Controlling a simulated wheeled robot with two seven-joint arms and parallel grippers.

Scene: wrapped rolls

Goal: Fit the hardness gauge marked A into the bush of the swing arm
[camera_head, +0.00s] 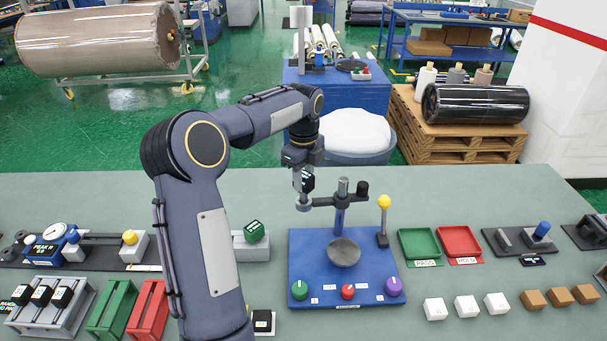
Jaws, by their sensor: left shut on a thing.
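My left gripper (301,173) is shut on a small dark gauge (308,183) with a pale marking, too small to read clearly. The gauge is right at the bush (304,205) at the left end of the swing arm (325,201). I cannot tell whether its lower end is inside the bush or just above it. The swing arm sits on a post on the blue base (310,245), with a grey dished plate (344,253) below. A dark green gauge (254,231) rests tilted on a grey block (252,248). My right gripper is not in view.
A yellow-knobbed post (383,220) stands right of the swing arm. The green tray (420,259) marked PASS, the red tray (460,257) marked HOLD, and white blocks (466,306) lie to the right. The bench (480,190) behind them is clear.

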